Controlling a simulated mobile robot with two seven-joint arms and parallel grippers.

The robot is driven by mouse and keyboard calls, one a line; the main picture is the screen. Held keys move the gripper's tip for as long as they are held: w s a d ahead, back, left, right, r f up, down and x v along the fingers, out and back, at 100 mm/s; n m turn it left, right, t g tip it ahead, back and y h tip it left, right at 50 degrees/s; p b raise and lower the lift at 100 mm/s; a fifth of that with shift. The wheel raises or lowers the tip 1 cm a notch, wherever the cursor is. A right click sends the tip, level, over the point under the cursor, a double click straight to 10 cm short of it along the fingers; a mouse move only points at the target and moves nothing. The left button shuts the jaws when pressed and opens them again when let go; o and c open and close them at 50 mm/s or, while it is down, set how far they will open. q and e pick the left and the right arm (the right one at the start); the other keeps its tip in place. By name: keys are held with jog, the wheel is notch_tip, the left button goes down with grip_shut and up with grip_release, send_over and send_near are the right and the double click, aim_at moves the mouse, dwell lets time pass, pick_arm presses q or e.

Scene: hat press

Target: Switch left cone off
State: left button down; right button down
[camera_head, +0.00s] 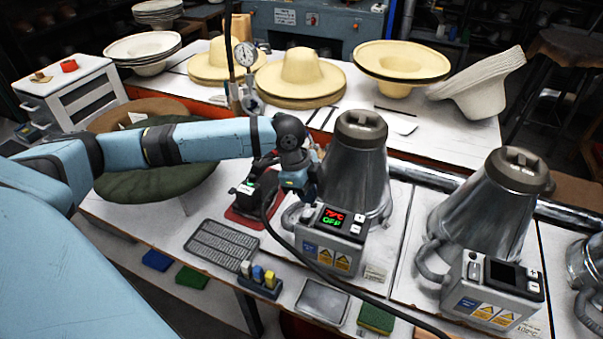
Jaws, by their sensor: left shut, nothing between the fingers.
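The left cone (352,165) is a metal steam cone with a dark cap, standing upright on the white table. Its control box (332,240) stands at its front, with a lit display (333,218) showing a red line that looks like a temperature above a green line; the small green text is hard to read for certain. White buttons sit to the right of the display. My left gripper (304,192) is shut and empty, pointing down just behind and left of the control box's top. Whether it touches the box cannot be told. My right gripper is not in view.
A second cone (491,205) stands to the right; its box (493,289) has a dark display. An iron (256,192) on a red base sits by my gripper. A dark hose crosses before the left box. Straw hats (300,75) lie behind.

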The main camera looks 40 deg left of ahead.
aim_at(310, 212)
pick_arm(q)
jog(key=shift+f, duration=1.75)
